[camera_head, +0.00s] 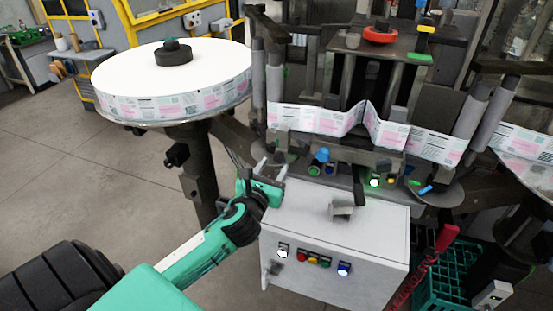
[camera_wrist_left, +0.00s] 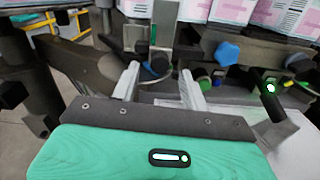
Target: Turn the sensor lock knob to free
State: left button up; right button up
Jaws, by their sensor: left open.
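My left gripper (camera_head: 272,167) is open and empty, at the front left of the labeller above the corner of the white control box. In the left wrist view its two fingers (camera_wrist_left: 160,72) are spread apart, with a dark fitting (camera_wrist_left: 160,62) beyond the gap between them. A blue knob (camera_head: 321,155) sits on the machine to the right of the gripper; it also shows in the left wrist view (camera_wrist_left: 227,53). I see no readable label, so I cannot tell which control is the sensor lock knob or how it is set. My right gripper is not in view.
The white control box (camera_head: 335,225) has several coloured buttons on its front. A label web (camera_head: 310,119) runs across the machine above the knobs. A large label reel (camera_head: 172,85) stands left. A green lit button (camera_head: 375,182) and green crate (camera_head: 440,285) are right.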

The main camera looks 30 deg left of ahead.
aim_at(278, 160)
pick_arm(q)
jog(key=shift+x, duration=1.65)
grip_shut()
